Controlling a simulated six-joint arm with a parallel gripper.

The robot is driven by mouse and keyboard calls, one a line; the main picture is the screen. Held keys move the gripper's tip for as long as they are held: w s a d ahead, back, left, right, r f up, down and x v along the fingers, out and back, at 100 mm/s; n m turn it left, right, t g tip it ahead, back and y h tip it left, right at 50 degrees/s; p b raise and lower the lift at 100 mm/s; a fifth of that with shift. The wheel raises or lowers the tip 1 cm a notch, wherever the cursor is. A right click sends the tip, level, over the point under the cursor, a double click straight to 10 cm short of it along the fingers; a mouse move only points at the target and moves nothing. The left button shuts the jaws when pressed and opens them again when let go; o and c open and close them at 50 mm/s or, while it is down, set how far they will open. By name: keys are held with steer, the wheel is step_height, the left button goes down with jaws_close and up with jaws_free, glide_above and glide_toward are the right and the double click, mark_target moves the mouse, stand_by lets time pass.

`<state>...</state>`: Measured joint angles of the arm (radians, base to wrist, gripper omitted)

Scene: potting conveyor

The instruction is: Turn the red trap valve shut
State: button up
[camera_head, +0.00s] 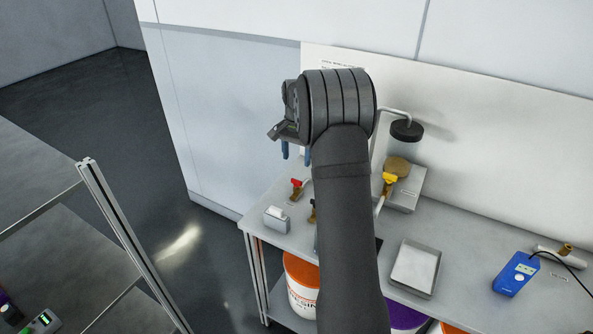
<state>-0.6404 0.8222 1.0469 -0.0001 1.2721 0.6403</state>
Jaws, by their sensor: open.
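The red trap valve (297,185) stands near the left end of the grey bench. It has a red handle on a brass body. My gripper (296,150) hangs above and slightly behind it in the picture, pointing down, with its blue fingertips apart from the valve. The jaws are open and I see nothing between them. My dark arm crosses the middle of the picture and hides part of the bench between the two valves.
A small grey holder (277,219) stands just left of the red valve. A black round head on a bent pipe (406,130), a metal tray (434,268) and a blue meter (516,274) are to the right. An orange-lidded bucket (301,298) sits below. A shelf (88,163) stands left.

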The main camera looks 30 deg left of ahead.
step_height(320, 180, up, 8)
glide_above(296, 180)
steer(key=shift+w, duration=0.1)
stand_by(0.4)
step_height(296, 180, down, 17)
steer(key=shift+f, duration=0.2)
stand_by(0.4)
